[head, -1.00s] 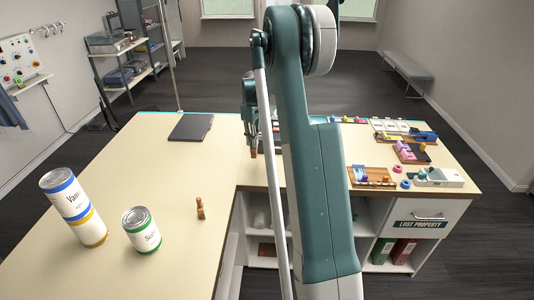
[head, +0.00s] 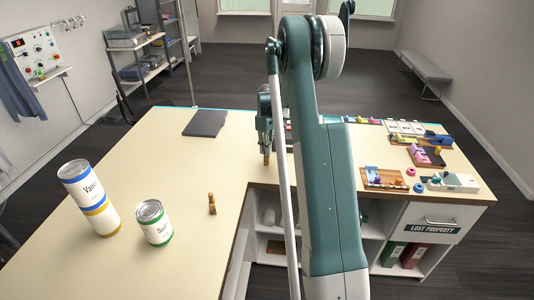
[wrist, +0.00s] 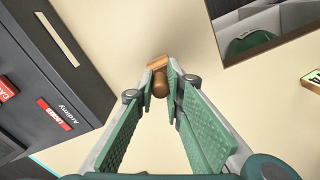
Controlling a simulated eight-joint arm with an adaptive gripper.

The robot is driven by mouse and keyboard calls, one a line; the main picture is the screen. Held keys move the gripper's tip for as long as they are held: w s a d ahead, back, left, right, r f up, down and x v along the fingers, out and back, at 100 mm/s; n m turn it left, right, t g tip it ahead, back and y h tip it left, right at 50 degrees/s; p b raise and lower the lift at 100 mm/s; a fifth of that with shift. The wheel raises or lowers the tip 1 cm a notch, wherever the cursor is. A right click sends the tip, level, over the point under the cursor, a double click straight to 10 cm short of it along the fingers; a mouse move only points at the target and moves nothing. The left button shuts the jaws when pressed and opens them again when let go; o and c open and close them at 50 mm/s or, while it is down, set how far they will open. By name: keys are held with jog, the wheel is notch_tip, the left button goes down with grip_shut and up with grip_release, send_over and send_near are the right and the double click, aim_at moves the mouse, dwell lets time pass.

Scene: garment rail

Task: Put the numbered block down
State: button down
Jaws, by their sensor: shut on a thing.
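My gripper (head: 266,150) is over the far part of the pale counter (head: 170,160), near its inner corner. It is shut on a small brown wooden piece (head: 266,160), which also shows between the fingertips in the wrist view (wrist: 160,86). The piece has a round part and a squarer end. No number can be read on it, so I cannot tell if it is the numbered block. Whether it touches the counter is unclear. A similar small wooden piece (head: 212,205) stands on the near counter.
A dark flat folder (head: 205,123) lies farther back. Coloured trays and small parts (head: 384,177) crowd the right counter. The middle left counter is clear.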

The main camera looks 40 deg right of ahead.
jog(key=shift+f, duration=1.1)
jog(key=shift+f, duration=0.15)
jog(key=c, duration=2.4)
grip_release()
notch_tip(320, 180, up, 12)
jog(key=shift+r+b, duration=0.2)
jog(key=shift+b, duration=0.15)
